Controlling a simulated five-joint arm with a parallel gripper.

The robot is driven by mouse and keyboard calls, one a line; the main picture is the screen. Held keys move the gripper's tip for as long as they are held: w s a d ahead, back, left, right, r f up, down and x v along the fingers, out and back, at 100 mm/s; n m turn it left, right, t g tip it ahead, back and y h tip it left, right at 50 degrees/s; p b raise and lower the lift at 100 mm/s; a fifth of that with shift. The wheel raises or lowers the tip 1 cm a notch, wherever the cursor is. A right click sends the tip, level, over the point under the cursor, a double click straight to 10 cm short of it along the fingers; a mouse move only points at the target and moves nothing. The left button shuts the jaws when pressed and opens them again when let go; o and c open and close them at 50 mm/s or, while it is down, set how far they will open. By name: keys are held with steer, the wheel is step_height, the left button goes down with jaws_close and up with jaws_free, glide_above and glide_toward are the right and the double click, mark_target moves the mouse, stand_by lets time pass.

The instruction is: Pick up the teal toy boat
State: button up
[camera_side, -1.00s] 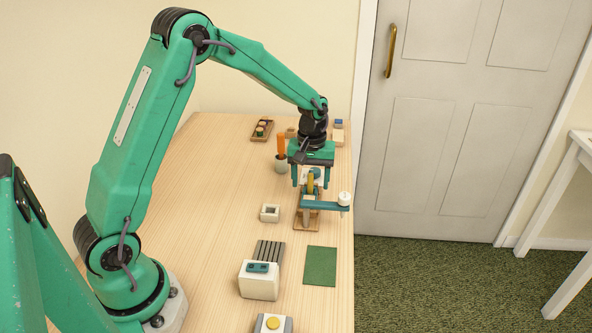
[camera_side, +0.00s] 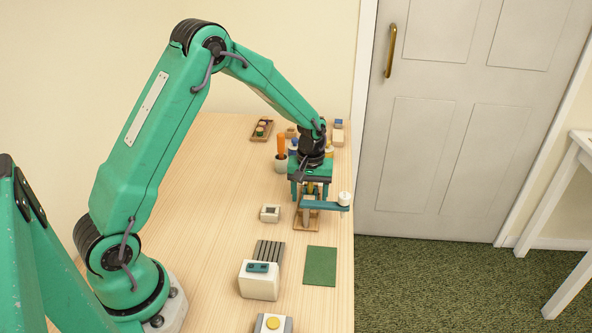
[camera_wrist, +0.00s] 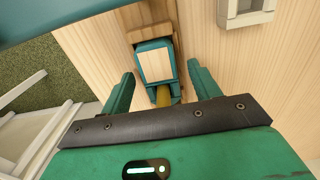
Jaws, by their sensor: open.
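My gripper (camera_side: 311,196) points down with its jaws apart, close above a wooden base (camera_side: 303,225) with a teal bar (camera_side: 318,205) and a white knob (camera_side: 344,198). In the wrist view, a teal piece with a pale wooden top (camera_wrist: 155,64), which looks like the toy boat, lies between and just ahead of my open fingers (camera_wrist: 162,84). A yellow part (camera_wrist: 163,96) shows at its near end, partly hidden by my gripper. No contact with the fingers shows. In the side view my gripper hides most of this piece.
A teal bar (camera_wrist: 60,14) crosses the wrist view's upper left. A pale square box (camera_side: 270,213) stands to the left. A cup with an orange item (camera_side: 281,146) and bottles stand behind. A green mat (camera_side: 320,266) and a white device (camera_side: 259,281) are nearer the camera.

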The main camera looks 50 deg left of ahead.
mark_target(310, 196)
steer(key=c, duration=1.1)
steer(key=shift+r, duration=5.05)
